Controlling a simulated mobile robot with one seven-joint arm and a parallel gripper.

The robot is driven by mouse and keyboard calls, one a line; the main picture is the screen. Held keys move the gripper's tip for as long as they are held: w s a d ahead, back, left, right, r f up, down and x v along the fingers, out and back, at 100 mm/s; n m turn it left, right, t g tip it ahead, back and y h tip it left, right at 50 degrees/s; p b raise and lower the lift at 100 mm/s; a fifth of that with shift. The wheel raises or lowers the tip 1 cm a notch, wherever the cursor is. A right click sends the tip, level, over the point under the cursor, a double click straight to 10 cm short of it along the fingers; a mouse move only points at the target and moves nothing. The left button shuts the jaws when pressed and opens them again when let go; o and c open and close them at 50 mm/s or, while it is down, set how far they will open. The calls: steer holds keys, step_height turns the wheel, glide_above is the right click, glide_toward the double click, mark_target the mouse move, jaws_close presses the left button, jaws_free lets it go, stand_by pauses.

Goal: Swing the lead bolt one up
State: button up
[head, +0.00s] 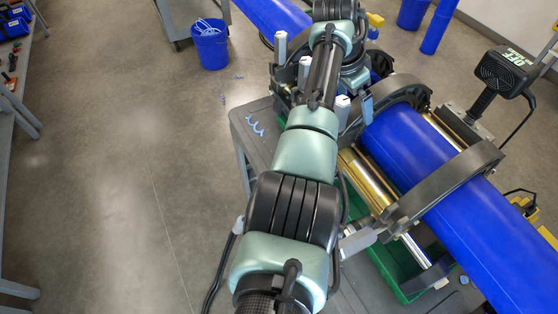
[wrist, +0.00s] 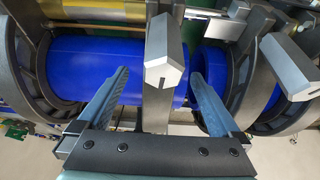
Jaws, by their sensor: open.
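My gripper (wrist: 158,76) is open in the wrist view, with its two blue-grey fingers spread. A grey swing bolt with a pale, faceted end (wrist: 166,66) stands between the fingers, with visible space on both sides. A second bolt of the same kind (wrist: 290,66) is to the right, outside the fingers. No label shows which is the lead bolt. In the head view, several pale-topped bolts (head: 342,106) stand beside the clamps. My arm covers much of that area, and I cannot make out the gripper clearly there.
Blue pipe (head: 410,150) lies in dark ring clamps (head: 455,180) on the cart, also close behind the fingers in the wrist view (wrist: 85,70). A green tray (head: 395,270) is below. A blue bin (head: 209,45) stands on the open floor at left.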

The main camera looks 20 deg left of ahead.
steer(key=shift+p+v, duration=0.75)
steer(key=shift+p, duration=0.1)
steer(key=p+v, duration=0.7)
steer(key=p, duration=0.1)
steer(key=shift+s+r, duration=0.1)
steer(key=shift+r, duration=0.15)
